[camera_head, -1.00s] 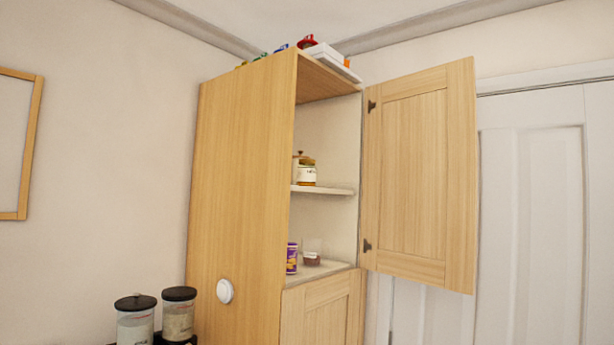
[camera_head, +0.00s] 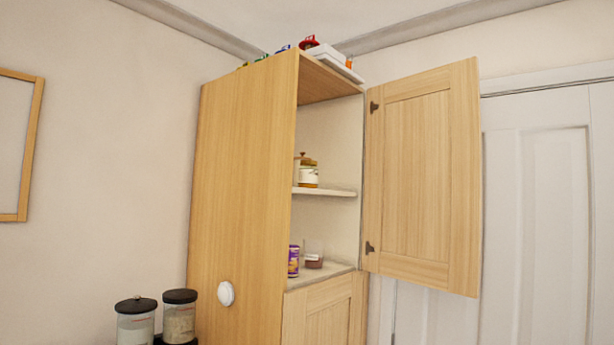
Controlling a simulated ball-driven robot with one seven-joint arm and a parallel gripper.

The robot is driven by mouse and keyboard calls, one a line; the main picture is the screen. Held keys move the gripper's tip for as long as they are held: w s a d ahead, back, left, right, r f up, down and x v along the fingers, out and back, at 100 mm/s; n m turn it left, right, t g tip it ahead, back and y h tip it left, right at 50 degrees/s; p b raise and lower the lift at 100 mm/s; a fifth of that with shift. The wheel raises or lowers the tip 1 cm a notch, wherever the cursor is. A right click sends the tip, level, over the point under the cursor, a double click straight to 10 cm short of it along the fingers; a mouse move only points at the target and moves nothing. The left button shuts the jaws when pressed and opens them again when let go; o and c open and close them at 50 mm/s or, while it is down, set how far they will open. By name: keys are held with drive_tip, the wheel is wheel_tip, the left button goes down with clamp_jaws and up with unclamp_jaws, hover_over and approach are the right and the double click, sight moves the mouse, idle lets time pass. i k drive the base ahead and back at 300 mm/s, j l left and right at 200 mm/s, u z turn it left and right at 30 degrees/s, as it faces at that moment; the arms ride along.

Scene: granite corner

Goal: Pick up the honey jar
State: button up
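The honey jar (camera_head: 308,174), an amber jar with a pale label and a dark gold lid, stands upright on the upper shelf (camera_head: 324,192) of the open wooden cabinet (camera_head: 246,180). A brown knobbed lid of another container (camera_head: 300,160) shows just behind it to the left. The cabinet's side panel hides part of the shelf. My gripper is not in view.
The cabinet door (camera_head: 424,178) stands open to the right. A purple can (camera_head: 293,261) and a clear container (camera_head: 314,261) stand on the lower shelf. Black-lidded canisters (camera_head: 135,325) are at bottom left. Small items and a white box (camera_head: 326,53) lie on top.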

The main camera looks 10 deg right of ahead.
sight(308, 174)
drive_tip(key=i+l+u, duration=0.2)
drive_tip(key=i+l, duration=0.5)
drive_tip(key=i+l+u, duration=0.2)
drive_tip(key=i+l, duration=0.6)
